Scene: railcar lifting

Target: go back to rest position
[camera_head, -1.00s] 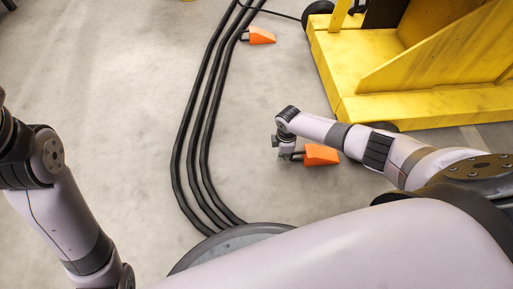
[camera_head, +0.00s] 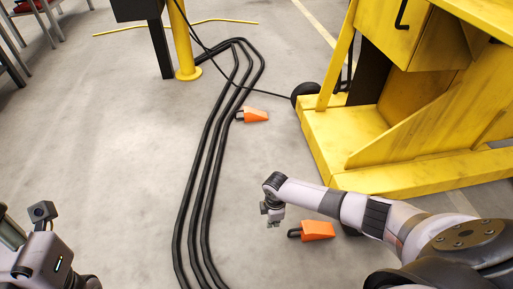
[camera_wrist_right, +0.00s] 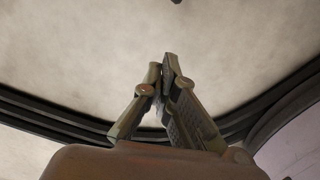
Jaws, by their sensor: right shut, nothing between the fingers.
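My right gripper (camera_head: 272,218) hangs over the floor in the head view, left of the near orange wedge (camera_head: 317,231) and apart from it. In the right wrist view its fingers (camera_wrist_right: 166,62) meet at the tips with nothing between them. The near wedge lies on the floor beside the yellow machine. A second orange wedge (camera_head: 254,115) lies farther back, by the black cables. Part of my left arm shows at the lower left of the head view; its fingers cannot be seen.
A large yellow machine (camera_head: 420,173) with black wheels stands at the right. Several black cables (camera_head: 212,165) run along the floor. A yellow post (camera_head: 184,40) stands at the back, and metal legs show at top left. The floor (camera_head: 110,150) on the left is clear.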

